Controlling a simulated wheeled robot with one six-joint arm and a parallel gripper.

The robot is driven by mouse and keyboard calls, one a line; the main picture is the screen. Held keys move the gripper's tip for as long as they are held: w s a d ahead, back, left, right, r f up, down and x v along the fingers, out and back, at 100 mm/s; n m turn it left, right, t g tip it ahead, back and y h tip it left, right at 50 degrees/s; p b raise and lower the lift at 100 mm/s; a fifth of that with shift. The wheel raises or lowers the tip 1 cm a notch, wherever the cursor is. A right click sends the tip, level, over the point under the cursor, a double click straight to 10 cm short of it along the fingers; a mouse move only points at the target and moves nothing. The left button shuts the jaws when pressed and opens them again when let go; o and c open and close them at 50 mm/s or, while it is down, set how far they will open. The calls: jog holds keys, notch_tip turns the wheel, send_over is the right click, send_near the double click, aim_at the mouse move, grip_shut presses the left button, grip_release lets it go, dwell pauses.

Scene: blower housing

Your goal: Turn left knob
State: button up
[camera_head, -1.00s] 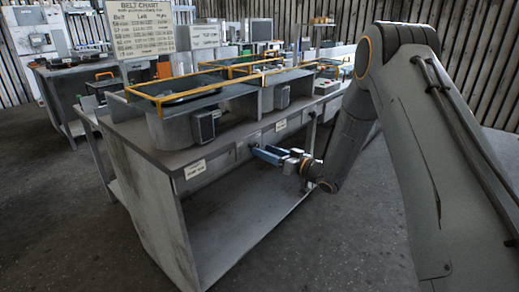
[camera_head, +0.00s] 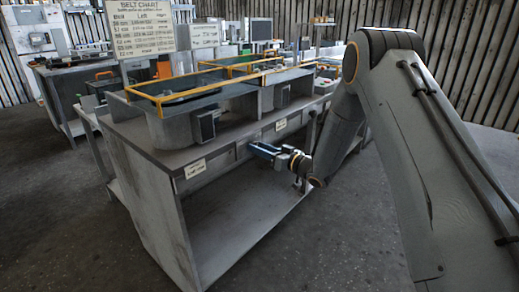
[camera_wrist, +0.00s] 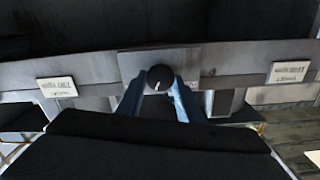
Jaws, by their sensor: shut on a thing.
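A round dark knob (camera_wrist: 160,78) with a small white pointer mark sits on a grey plate at the bench's front edge, in the middle of the wrist view. The mark is at the lower part of its face, pointing roughly down. My gripper (camera_wrist: 160,86) has its two blue fingers on either side of the knob and is shut on it. In the head view my gripper (camera_head: 253,148) reaches the front edge of the bench (camera_head: 150,190) between two white labels; the knob is hidden there.
One white label (camera_head: 195,168) is left of my gripper and another (camera_head: 281,124) is right of it. A grey blower housing (camera_head: 180,126) with a yellow-edged top frame stands on the bench above. The lower shelf space is empty. A belt chart sign (camera_head: 140,28) stands behind.

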jog(key=n+b, duration=0.1)
jog(key=n, duration=0.4)
jog(key=shift+s+b, duration=0.1)
jog(key=shift+b, duration=0.25)
jog(key=o, duration=1.1)
jog(key=shift+c, duration=0.2)
jog(key=v, duration=0.7)
jog(key=shift+s+d+b, duration=0.25)
jog(key=shift+d+b, duration=0.05)
